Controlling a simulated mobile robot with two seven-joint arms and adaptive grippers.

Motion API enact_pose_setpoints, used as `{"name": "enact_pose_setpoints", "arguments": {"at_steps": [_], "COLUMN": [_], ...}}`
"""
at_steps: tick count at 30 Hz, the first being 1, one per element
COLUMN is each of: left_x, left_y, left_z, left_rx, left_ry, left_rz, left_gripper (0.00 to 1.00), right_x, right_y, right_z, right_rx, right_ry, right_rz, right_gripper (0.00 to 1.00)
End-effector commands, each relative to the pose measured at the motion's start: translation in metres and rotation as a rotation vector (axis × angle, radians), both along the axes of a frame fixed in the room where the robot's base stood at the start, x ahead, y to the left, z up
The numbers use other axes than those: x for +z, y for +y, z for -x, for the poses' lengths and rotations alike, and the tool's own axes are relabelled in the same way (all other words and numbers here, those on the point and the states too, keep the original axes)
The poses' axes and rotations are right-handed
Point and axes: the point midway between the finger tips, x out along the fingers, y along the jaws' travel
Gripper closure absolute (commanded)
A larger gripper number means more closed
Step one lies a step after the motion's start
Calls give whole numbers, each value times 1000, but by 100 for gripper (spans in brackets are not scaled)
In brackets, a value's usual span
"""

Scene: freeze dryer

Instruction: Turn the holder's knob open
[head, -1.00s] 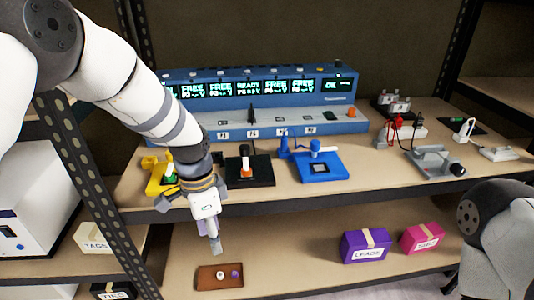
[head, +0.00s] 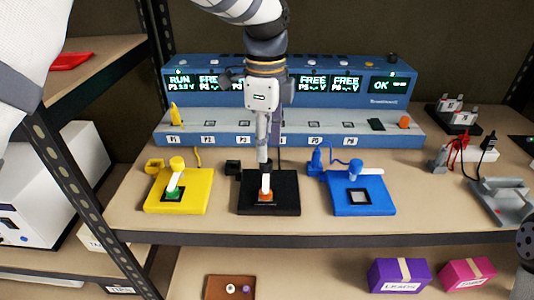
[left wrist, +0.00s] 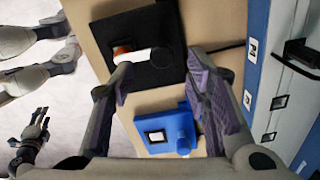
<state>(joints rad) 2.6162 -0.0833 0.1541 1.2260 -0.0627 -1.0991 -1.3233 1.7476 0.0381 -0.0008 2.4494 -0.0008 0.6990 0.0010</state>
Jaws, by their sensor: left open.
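Three holders stand on the shelf: a yellow one (head: 198,200) with a green part (head: 173,193), a black one (head: 285,200) with an orange part (head: 266,196) and white lever (head: 266,182), and a blue one (head: 385,202) with a blue knob (head: 356,166). My left gripper (head: 265,155) hangs pointing down, just above and behind the black holder. In the left wrist view its purple-padded fingers (left wrist: 157,88) are apart and empty, with the black holder (left wrist: 165,25) and blue holder (left wrist: 150,125) beyond. My right gripper (left wrist: 32,135) shows small in that view; its jaw state is unclear.
A blue console (head: 300,120) with lit displays and numbered slots runs behind the holders. Clips with red and black leads (head: 470,140) and a grey device (head: 500,195) stand right. Purple (head: 398,275) and pink (head: 466,272) boxes and a brown tray (head: 215,285) sit below.

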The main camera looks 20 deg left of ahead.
Motion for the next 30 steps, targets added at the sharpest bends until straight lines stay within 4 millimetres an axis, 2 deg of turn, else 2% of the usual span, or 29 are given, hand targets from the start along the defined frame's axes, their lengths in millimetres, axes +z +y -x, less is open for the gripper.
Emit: {"name": "enact_pose_setpoints", "arguments": {"at_steps": [3, 6, 16, 21, 22, 30], "left_x": [-25, -37, -43, -43, -43, -42], "left_y": [0, 0, 0, 0, 0, 0], "left_z": [0, 0, 0, 0, 0, 0], "left_rx": [1, 2, 2, 2, 2, 15], "left_ry": [2, 1, -2, -2, -2, -2], "left_rz": [-1, 0, 1, 1, 1, 1], "left_gripper": [56, 56, 56, 95, 100, 100], "right_x": [0, 0, -1, -1, -1, 0], "right_y": [0, 0, 0, 0, 0, 0], "right_z": [0, 0, 0, 0, 0, -1], "right_rx": [0, 0, 0, 0, 0, 0], "right_ry": [-1, 0, -1, -1, -1, -3], "right_rz": [0, 0, 0, 0, 0, 0], "right_gripper": [60, 60, 60, 60, 60, 60]}}
